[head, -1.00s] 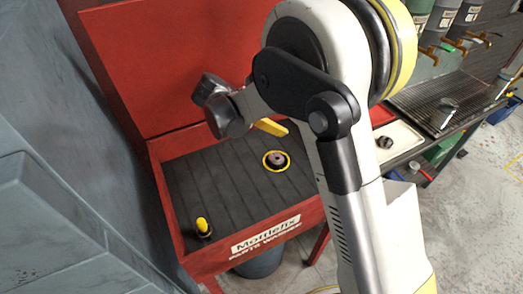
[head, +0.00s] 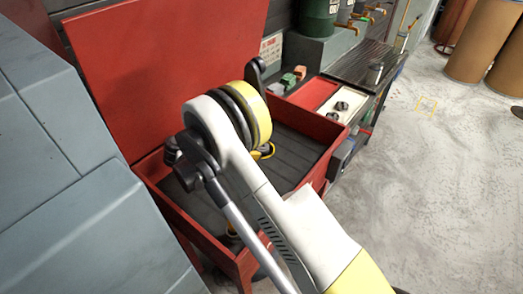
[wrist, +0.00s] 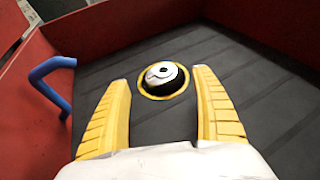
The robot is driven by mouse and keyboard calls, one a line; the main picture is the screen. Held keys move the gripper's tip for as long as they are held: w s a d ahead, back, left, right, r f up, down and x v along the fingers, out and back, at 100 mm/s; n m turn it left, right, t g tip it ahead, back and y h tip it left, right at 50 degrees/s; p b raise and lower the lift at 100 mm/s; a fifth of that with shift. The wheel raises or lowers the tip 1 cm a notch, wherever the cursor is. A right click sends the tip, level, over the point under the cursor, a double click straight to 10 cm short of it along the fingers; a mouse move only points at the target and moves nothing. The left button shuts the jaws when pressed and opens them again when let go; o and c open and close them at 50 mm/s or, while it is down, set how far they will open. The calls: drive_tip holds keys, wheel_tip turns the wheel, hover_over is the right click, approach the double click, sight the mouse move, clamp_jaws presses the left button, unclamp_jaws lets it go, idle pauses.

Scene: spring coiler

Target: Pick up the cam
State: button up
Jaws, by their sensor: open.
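In the wrist view a round silver part with a dark hole and a black side (wrist: 163,75), which looks like the cam, sits inside a yellow ring (wrist: 151,96) on the dark ribbed basin floor. My gripper (wrist: 160,78) is open and empty. Its two yellow fingers stand on either side of the part in the picture, with the part in the gap near the fingertips. I cannot tell how far the fingertips are above it. In the head view my arm hides most of the gripper and the part.
The red parts washer (head: 313,116) has raised walls and an upright red lid (head: 150,60). A bent blue tube (wrist: 50,82) is at the left in the wrist view. A white tray with dark round pieces (head: 341,106) stands beyond the basin. Grey cabinets (head: 70,190) flank the left.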

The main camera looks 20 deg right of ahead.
drive_tip(key=b+x, duration=0.2)
drive_tip(key=x, duration=0.3)
drive_tip(key=shift+d+f, duration=0.15)
drive_tip(key=shift+d, duration=0.15)
drive_tip(key=shift+a, duration=0.1)
drive_tip(key=c, duration=1.5)
